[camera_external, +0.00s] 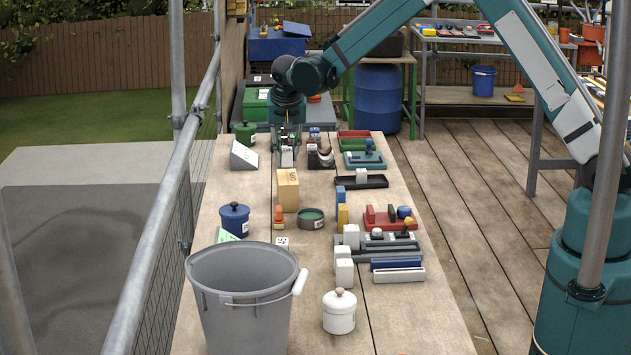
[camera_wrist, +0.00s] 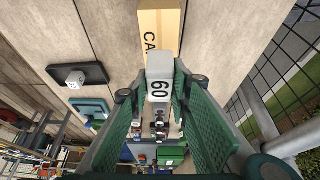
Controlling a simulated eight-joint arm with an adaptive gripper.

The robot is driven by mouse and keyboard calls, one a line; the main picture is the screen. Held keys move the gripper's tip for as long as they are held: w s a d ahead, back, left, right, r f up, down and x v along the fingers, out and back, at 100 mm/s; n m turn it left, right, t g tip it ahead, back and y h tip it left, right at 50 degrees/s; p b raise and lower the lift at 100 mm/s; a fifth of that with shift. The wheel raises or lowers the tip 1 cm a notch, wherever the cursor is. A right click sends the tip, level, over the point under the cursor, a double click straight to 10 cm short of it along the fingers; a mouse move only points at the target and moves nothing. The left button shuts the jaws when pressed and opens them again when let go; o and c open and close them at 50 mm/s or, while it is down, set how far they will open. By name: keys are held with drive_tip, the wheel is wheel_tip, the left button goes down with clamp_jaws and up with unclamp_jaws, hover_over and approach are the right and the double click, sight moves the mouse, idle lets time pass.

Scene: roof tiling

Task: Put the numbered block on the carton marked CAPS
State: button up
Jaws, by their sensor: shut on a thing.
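My gripper (camera_external: 286,143) is at the far part of the table in the external view, beyond the carton. Its green fingers (camera_wrist: 163,105) are shut on a white block (camera_wrist: 160,80) marked 60 in the wrist view. In the external view the held block (camera_external: 287,158) is small, and I cannot tell its exact height above the table. The carton (camera_external: 288,191) is a tan box standing upright on the table. In the wrist view the carton (camera_wrist: 158,25) shows the letters CA, with the rest hidden behind the block. The block and carton look apart in the external view.
A black tray (camera_external: 345,184) with a white block lies right of the carton. A green round dish (camera_external: 311,222) and an orange cone-like item (camera_external: 279,218) stand in front of it. A white wedge (camera_external: 244,156) is left of my gripper. A grey bucket (camera_external: 245,310) stands nearest.

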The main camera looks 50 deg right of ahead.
sight(287, 163)
drive_tip(key=shift+f, duration=1.8)
drive_tip(key=shift+f, duration=0.15)
drive_tip(key=o, duration=0.9)
drive_tip(key=shift+v, duration=6.15)
